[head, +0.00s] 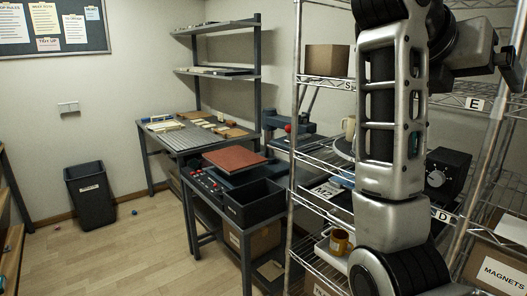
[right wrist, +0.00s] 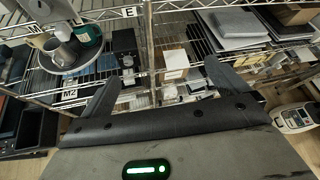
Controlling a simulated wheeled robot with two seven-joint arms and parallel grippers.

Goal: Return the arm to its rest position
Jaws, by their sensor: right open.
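My right arm (head: 392,120) rises through the right side of the head view, in front of the wire shelf. It bends at the top, and my right gripper (head: 510,70) is partly in view at the right edge. In the right wrist view the right gripper (right wrist: 161,75) shows its two fingers spread wide, with nothing between them. The wire shelves lie beyond the fingers. My left gripper is not in view.
The wire shelf (head: 325,162) holds a cream mug (head: 348,127), a yellow-brown mug (head: 338,242) and a black box with a dial (head: 447,175). A press table with a black bin (head: 252,203) stands left of it. The floor (head: 120,255) at left is mostly clear.

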